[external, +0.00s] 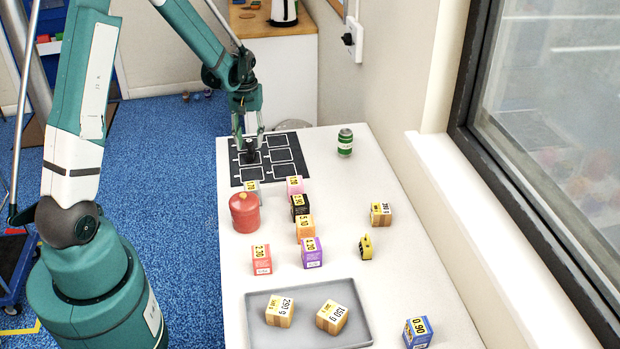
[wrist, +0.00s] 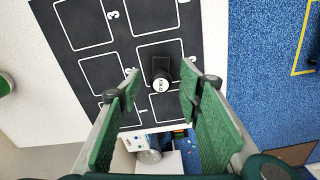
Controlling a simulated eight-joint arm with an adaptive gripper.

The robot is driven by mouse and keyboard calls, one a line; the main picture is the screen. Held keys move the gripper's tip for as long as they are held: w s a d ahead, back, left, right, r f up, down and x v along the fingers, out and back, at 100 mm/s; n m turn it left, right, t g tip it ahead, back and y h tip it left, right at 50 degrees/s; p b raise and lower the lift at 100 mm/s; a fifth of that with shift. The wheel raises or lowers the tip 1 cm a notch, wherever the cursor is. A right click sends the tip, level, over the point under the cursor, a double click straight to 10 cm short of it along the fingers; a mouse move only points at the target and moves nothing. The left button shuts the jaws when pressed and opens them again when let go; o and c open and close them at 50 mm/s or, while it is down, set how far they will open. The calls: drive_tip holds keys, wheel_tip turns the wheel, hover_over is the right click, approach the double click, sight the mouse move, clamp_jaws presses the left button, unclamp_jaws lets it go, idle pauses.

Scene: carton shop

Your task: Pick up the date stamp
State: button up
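The date stamp (wrist: 161,74) is a small black piece with a round white printed face or label. In the wrist view it sits on the black mat (wrist: 181,22) with white outlined, numbered boxes. My gripper (wrist: 161,88) is open, with a green-padded finger to either side of the stamp in this view. I see no contact between fingers and stamp. In the external view my gripper (external: 249,146) points down over the left part of the mat (external: 281,141). A dark shape, probably the stamp, shows between its fingertips there.
Several price-marked cartons, such as the purple one (external: 312,253), and a red canister (external: 245,213) stand in front of the mat. A green can (external: 345,142) stands right of it. A grey tray (external: 260,341) holds two cartons. The window wall borders the table's right side.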

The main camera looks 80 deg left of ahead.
sight(250, 149)
drive_tip(key=shift+s+f, duration=0.1)
drive_tip(key=shift+f, duration=2.2)
drive_tip(key=shift+c, duration=0.5)
drive_tip(key=c, duration=0.9)
